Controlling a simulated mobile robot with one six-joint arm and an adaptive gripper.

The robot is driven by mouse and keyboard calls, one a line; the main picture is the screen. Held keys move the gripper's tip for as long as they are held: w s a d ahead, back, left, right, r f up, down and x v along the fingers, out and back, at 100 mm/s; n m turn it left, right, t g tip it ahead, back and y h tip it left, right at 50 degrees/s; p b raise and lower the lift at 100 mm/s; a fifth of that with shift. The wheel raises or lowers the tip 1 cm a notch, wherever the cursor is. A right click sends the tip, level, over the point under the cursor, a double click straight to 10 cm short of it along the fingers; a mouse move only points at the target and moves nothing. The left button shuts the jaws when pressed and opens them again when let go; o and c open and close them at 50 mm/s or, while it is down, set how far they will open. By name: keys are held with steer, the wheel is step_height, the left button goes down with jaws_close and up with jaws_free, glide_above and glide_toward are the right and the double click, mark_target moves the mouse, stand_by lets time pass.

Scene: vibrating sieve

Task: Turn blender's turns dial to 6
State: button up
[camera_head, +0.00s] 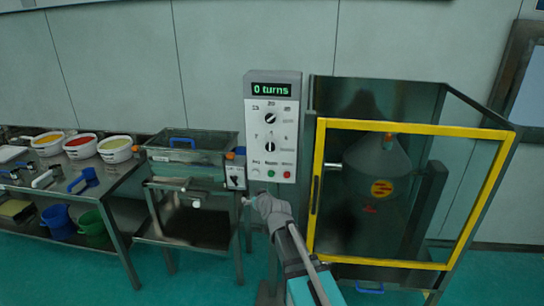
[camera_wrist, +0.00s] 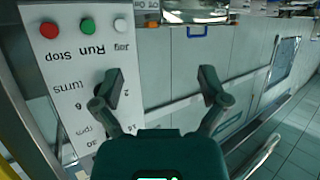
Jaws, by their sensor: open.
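The blender's control panel (camera_head: 257,173) is a light grey upright box. Its green display (camera_head: 270,89) reads "0 turns". The turns dial (camera_head: 271,149) is the lower of two black knobs, below the upper dial (camera_head: 271,118). My gripper (camera_head: 250,200) is just below the panel in the head view, small and partly indistinct. In the wrist view the panel (camera_wrist: 52,28) appears upside down at the left, with the printed "turns" and "6". There my gripper (camera_wrist: 163,80) is open, with nothing between its fingers. The left finger overlaps the panel, and I cannot make out the turns dial there.
The blender (camera_head: 378,165) stands right of the panel, behind a yellow-framed guard door (camera_head: 385,262). Jog, Run and Stop buttons (camera_head: 271,172) sit below the dials. A sieve stand (camera_head: 190,185) and a table with tubs (camera_head: 80,148) are at the left.

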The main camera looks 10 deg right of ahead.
mark_target(270, 148)
steer(key=w+d+r+m+t+h+b, duration=0.4)
steer(key=w+m+t+h+b, duration=0.2)
steer(key=w+t+h+b, duration=0.1)
steer(key=shift+w+d+m+t+h+b, duration=0.4)
steer(key=shift+t+h+b, duration=0.3)
steer(key=shift+h+b, duration=0.7)
steer(key=shift+h+p, duration=0.3)
steer(key=shift+p, duration=0.05)
steer(key=p+x, duration=0.5)
steer(key=x, duration=0.8)
steer(key=shift+w+d+r, duration=0.1)
steer(key=shift+w+r, duration=0.05)
steer(key=shift+w, duration=0.2)
